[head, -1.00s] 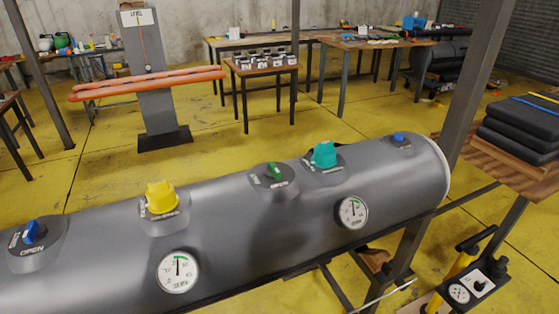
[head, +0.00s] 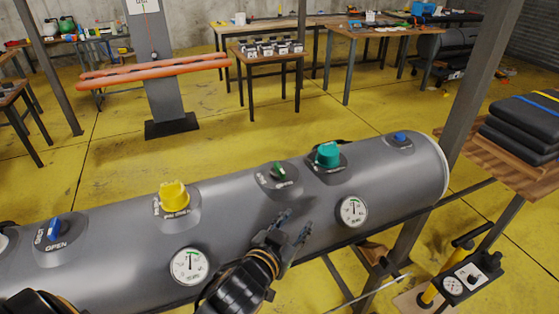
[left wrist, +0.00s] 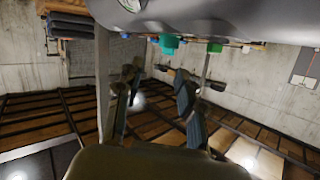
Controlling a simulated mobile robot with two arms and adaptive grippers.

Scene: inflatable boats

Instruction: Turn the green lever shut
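The small green lever (head: 280,169) sits on a dark round mount on top of the grey inflatable tube (head: 120,225), between a yellow knob and a teal knob. Lettering beside it is too small to read. My left gripper (head: 292,226) is in front of the tube, below and slightly right of the lever, apart from it. Its two fingers are spread with nothing between them. In the left wrist view the open fingers (left wrist: 158,76) show below the tube, and a green piece (left wrist: 214,48) shows along the tube's edge. My right gripper is not in view.
The teal knob (head: 328,155) stands right of the lever and the yellow knob (head: 174,195) left. Two gauges (head: 189,266) face forward. A post (head: 475,85) rises behind the tube's right end. Space above the tube is free.

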